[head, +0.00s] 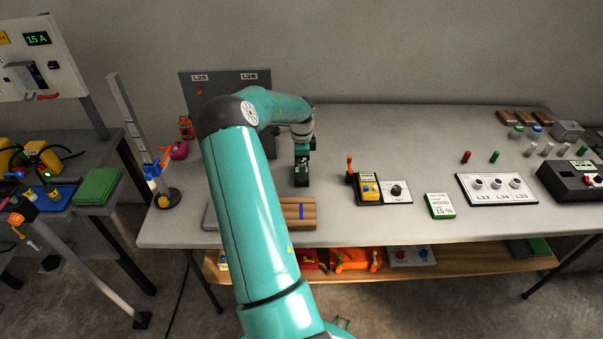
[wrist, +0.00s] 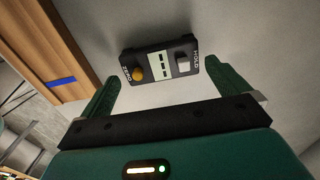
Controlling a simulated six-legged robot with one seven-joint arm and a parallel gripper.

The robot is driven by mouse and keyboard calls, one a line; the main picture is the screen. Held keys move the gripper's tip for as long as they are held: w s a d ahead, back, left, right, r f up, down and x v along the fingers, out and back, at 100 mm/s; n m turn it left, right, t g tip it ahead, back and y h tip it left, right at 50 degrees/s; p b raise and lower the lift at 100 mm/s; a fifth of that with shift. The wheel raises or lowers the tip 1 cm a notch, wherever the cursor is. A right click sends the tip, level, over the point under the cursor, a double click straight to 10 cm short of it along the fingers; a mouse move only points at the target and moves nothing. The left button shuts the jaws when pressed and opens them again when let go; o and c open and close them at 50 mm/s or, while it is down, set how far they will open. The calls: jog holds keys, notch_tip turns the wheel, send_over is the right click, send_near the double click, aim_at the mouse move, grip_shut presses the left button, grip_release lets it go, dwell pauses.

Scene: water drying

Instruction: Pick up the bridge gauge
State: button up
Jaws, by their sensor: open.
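A small dark box (wrist: 160,62), which I take as the bridge gauge, shows in the wrist view. It has a display with dashes, an orange ZERO button (wrist: 138,74) and a pale HOLD button. It lies on the grey tabletop, slightly tilted in the picture. My gripper (wrist: 162,73) is open, with one green finger on each side of the gauge's outline. No contact shows, and I cannot tell how far above it the fingertips are. In the head view my gripper (head: 302,172) points down over the table, and I cannot separate the gauge from it there.
A wooden board with a blue stripe (head: 300,213) lies just in front, and beside the gauge in the wrist view (wrist: 58,50). To the right are a yellow-and-black meter (head: 369,189), a green-and-white card (head: 440,206) and a socket panel (head: 497,188).

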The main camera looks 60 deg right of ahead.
notch_tip(320, 180, down, 3)
jog(key=shift+r, duration=0.2)
jog(key=shift+c, duration=0.4)
jog(key=c, duration=0.7)
jog(key=shift+r, duration=0.1)
